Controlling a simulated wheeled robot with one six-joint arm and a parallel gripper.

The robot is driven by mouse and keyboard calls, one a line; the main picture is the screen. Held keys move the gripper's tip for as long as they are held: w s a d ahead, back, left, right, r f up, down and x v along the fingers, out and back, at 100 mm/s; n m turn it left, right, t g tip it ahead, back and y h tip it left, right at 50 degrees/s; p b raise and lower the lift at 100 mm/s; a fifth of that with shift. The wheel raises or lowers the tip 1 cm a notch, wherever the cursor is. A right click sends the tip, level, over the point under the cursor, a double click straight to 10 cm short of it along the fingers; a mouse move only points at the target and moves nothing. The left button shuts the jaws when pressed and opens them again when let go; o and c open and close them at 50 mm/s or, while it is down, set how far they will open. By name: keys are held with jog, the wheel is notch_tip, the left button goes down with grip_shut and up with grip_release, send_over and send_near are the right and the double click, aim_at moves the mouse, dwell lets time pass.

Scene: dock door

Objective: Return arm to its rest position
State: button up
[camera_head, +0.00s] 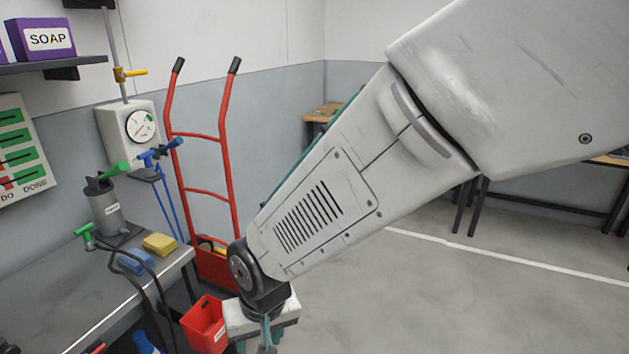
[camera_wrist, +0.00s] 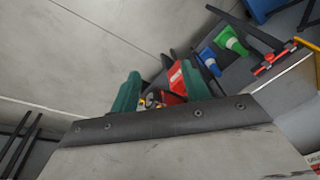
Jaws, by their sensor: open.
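My arm reaches from the upper right down to the lower middle in the head view. My gripper (camera_head: 260,338) is at the bottom edge there, partly cut off, pointing down beside the red bin (camera_head: 205,325). In the wrist view, the two green fingers of my gripper (camera_wrist: 160,85) stand apart. Nothing is seen held between them; red items show beyond the gap, at a distance I cannot tell.
A grey bench (camera_head: 125,290) at left bears a yellow sponge (camera_head: 160,244), a blue sponge (camera_head: 136,261) and a grey sprayer (camera_head: 104,207). A red hand truck (camera_head: 205,192) leans by the wall. The floor (camera_head: 440,300) at right is clear.

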jog(key=s+d+r+m, duration=0.2)
jog(key=d+r, duration=0.3)
jog(key=d, duration=0.8)
jog(key=s+d+r+m+h, duration=0.1)
jog(key=s+d+r, duration=0.3)
jog(key=d, duration=0.9)
jog(key=s+d+r+m+h, duration=0.1)
jog(key=s+d+r+m, duration=0.2)
jog(key=d+r, duration=0.5)
jog(key=d, duration=0.5)
jog(key=shift+s+d+r, duration=0.25)
jog(key=shift+s+d, duration=0.1)
jog(key=shift+d, duration=0.05)
jog(key=shift+c, duration=0.9)
jog(key=shift+a, duration=0.15)
jog(key=shift+c, duration=0.2)
